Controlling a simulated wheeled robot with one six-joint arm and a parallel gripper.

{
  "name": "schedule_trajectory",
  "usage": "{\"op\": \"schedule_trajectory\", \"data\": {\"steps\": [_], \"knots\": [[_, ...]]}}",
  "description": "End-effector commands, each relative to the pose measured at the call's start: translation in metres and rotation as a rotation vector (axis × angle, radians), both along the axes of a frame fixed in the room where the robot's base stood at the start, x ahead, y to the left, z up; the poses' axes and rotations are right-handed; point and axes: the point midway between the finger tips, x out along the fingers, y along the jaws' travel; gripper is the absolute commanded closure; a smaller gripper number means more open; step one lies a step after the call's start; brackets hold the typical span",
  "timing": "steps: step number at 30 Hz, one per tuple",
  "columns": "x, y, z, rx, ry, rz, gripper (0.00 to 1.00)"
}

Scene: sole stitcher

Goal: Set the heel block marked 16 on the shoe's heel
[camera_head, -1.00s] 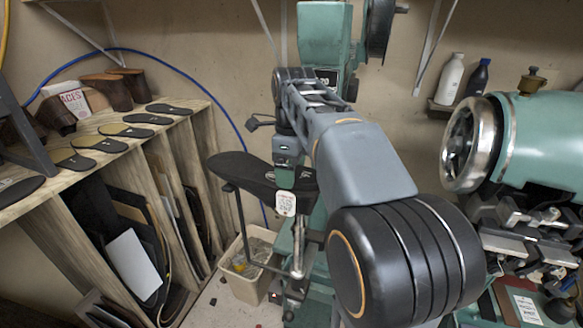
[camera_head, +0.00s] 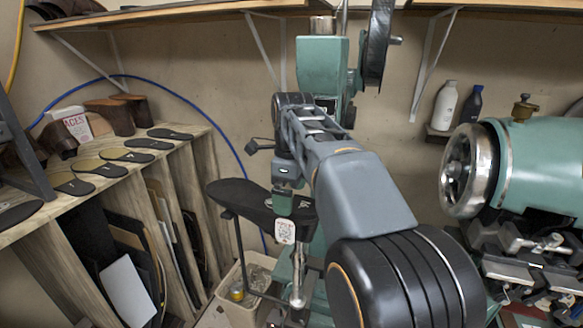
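A black shoe (camera_head: 240,195) lies sole up on the green machine's stand, its right end partly behind green metal and a white tag. My arm reaches over from the lower right, and its wrist end hangs just above the shoe's right end. My gripper (camera_head: 287,172) is small and partly hidden there, and its fingers cannot be made out. No block shows clearly in it. Brown blocks (camera_head: 108,116) stand at the back of the wooden rack on the left. No number 16 can be read on any of them.
The wooden rack (camera_head: 182,143) carries several flat soles (camera_head: 122,155) and a white card box (camera_head: 71,124). A bin (camera_head: 236,298) stands below the shoe. A green machine with a handwheel (camera_head: 467,170) fills the right. Bottles (camera_head: 445,106) stand on a small wall shelf.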

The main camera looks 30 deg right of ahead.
Motion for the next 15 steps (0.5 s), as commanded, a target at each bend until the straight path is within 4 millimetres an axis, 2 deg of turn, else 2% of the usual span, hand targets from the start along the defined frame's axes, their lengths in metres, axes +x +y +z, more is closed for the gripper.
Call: {"op": "schedule_trajectory", "data": {"steps": [9, 15], "knots": [[0.002, -0.003, 0.065, -0.001, -0.003, -0.001, 0.0], [0.002, -0.004, 0.1, -0.001, -0.002, -0.001, 0.0]]}}
